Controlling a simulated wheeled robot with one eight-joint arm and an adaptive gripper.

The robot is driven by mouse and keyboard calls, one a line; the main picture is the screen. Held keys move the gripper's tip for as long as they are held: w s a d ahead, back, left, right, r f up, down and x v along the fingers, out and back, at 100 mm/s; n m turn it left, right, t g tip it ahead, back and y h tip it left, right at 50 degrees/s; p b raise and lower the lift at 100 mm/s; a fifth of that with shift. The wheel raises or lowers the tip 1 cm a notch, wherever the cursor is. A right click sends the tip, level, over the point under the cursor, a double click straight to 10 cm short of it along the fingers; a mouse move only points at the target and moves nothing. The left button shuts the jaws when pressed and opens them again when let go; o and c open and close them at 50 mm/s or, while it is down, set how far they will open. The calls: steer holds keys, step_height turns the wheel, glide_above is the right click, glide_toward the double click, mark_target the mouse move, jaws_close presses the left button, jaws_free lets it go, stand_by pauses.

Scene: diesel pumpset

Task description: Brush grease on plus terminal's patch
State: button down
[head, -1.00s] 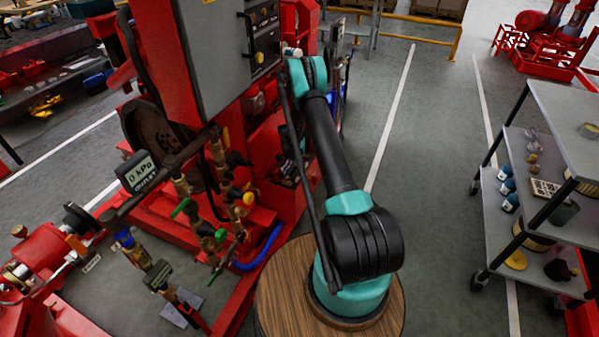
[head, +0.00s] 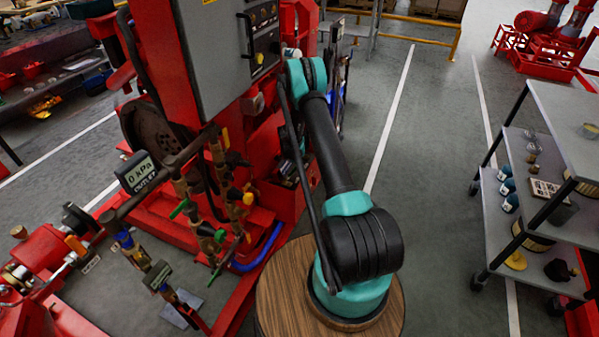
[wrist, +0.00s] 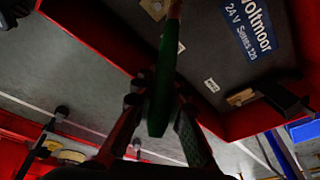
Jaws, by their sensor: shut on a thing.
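My gripper (wrist: 158,98) is shut on a green-handled brush (wrist: 163,75) in the wrist view. The brush points to the top edge, where its reddish upper end leaves the frame; its bristles are not visible. Beyond it is a dark grey battery top (wrist: 205,55) with a blue label reading "voltmoor 24 V". A tan patch (wrist: 155,8) lies at the top, just left of the brush's upper end. Another tan patch (wrist: 240,97) lies at the lower right, beside a black block. I cannot tell which is plus, or whether the brush touches anything. The head view does not show the gripper clearly.
A red tray wall (wrist: 90,42) borders the battery. In the head view, the red pumpset with its grey control cabinet (head: 215,50) and pipework stands left of my arm. A shelved cart (head: 490,230) stands at the right, with clear floor between.

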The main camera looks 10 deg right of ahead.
steer(key=shift+s+a+r, duration=0.1)
steer(key=shift+s+a, duration=0.3)
steer(key=shift+s, duration=0.2)
steer(key=shift+w+d, duration=0.5)
steer(key=shift+w, duration=0.2)
steer(key=shift+s+a, duration=0.45)
steer(key=shift+s, duration=0.25)
steer(key=shift+w+d, duration=0.45)
steer(key=shift+w, duration=0.3)
steer(key=shift+d+v, duration=0.2)
steer(key=shift+v, duration=0.75)
steer(key=shift+d+v, duration=0.25)
steer(key=shift+v, duration=0.7)
steer(key=shift+d+v, duration=0.2)
steer(key=shift+v, duration=0.75)
steer(key=shift+w+r, duration=0.15)
steer(key=shift+r, duration=0.15)
